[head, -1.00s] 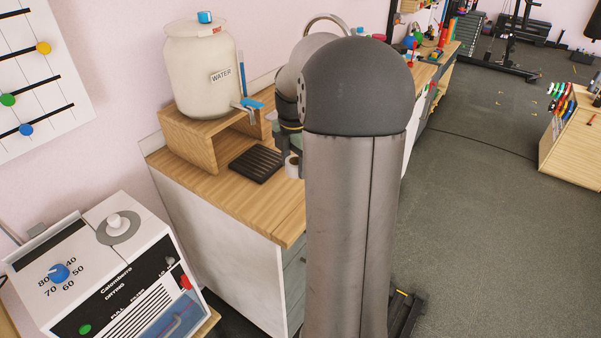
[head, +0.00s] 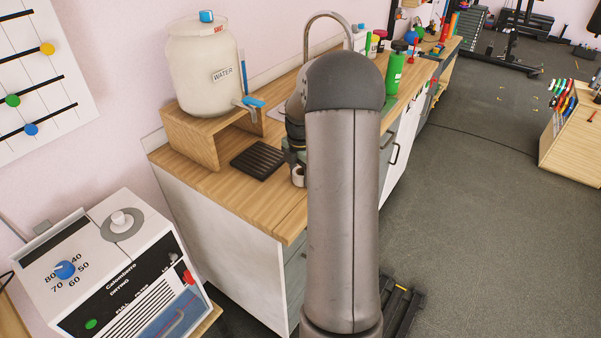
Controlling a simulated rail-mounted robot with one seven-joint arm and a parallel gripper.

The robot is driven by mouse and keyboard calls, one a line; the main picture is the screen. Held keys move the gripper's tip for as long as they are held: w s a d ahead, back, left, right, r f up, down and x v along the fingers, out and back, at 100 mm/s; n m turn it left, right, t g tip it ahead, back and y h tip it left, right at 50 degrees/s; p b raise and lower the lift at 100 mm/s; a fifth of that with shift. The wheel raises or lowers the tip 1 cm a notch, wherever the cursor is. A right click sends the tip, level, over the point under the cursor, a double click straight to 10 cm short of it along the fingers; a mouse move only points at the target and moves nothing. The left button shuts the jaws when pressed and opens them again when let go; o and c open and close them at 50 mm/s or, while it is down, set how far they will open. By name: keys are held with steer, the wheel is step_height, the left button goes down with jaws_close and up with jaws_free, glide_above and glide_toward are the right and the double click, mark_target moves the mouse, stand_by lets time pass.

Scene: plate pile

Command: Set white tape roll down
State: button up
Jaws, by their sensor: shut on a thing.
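The white tape roll (head: 299,176) shows only in part, low at the left side of my arm, above or at the wooden counter (head: 222,194). My gripper (head: 297,164) is shut on the roll, with its fingers mostly hidden behind my own arm. I cannot tell whether the roll touches the counter. A dark slatted tray (head: 258,161) lies on the counter to the left of the roll, apart from it.
A water jar (head: 205,68) with a blue tap (head: 252,102) stands on a wooden stand (head: 190,139) behind the tray. A green bottle (head: 394,72) and a curved faucet (head: 328,15) are farther back. The counter's front left is clear.

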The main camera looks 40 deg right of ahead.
mark_target(301, 172)
steer(key=shift+f, duration=0.1)
steer(key=shift+f, duration=0.15)
steer(key=o, duration=1)
steer(key=shift+c, duration=0.2)
step_height(301, 172, up, 12)
steer(key=s+a+r+m, duration=0.1)
steer(key=s+a+m, duration=0.25)
steer(key=a, duration=0.55)
steer(key=s+a+r+m, duration=0.1)
steer(key=s+a+m, duration=0.25)
steer(key=a, duration=0.45)
steer(key=s+a+f+m, duration=0.3)
steer(key=s+a+m, duration=0.2)
steer(key=s, duration=0.3)
steer(key=s+a+f+m, duration=0.3)
steer(key=s+a+m, duration=0.3)
steer(key=s+a, duration=0.1)
steer(key=shift+s+a+b, duration=0.4)
steer(key=shift+a, duration=0.05)
